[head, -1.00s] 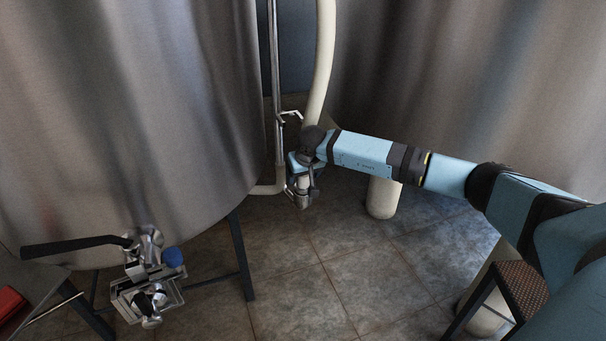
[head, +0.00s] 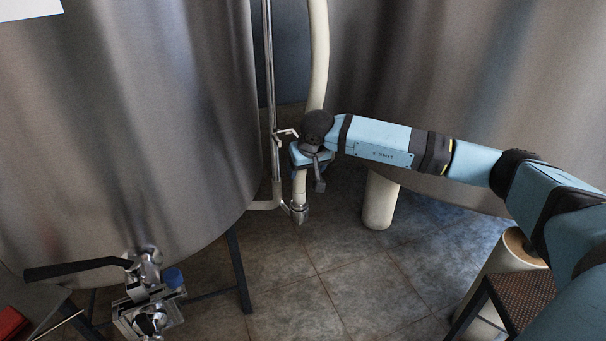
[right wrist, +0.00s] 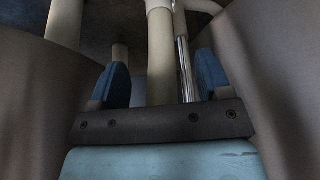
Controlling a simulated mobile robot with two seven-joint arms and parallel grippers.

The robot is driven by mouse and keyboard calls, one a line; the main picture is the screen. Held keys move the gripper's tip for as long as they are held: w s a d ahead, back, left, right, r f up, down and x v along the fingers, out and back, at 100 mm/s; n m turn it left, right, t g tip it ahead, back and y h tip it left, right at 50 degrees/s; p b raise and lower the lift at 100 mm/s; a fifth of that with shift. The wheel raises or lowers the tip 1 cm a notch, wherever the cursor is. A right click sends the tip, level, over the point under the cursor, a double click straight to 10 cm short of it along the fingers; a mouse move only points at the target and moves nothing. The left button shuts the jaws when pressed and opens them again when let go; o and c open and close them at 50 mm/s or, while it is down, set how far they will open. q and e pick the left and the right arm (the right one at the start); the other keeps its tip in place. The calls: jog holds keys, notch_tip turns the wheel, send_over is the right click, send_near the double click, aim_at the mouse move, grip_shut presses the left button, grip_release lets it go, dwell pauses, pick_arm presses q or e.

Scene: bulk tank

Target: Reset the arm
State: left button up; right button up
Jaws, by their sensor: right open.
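My right arm comes in from the right, light blue and black. My right gripper (head: 310,172) is in front of the cream vertical hose (head: 318,60), near its lower metal fitting (head: 299,213). In the right wrist view the two blue fingers (right wrist: 162,80) stand apart. The cream hose (right wrist: 160,50) and a chrome pipe (right wrist: 185,65) appear between them, but nothing is visibly gripped. I cannot tell whether a finger touches the hose. My left gripper is not in view.
Large steel tanks stand left (head: 130,110) and right (head: 470,80), with a narrow gap around the hose. A valve with a black handle (head: 75,268) is at lower left. A stool-like brown seat (head: 522,292) is at lower right. The tiled floor (head: 330,275) is open between.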

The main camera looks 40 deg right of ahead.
jog(key=shift+s+r, duration=0.25)
jog(key=shift+r, duration=0.25)
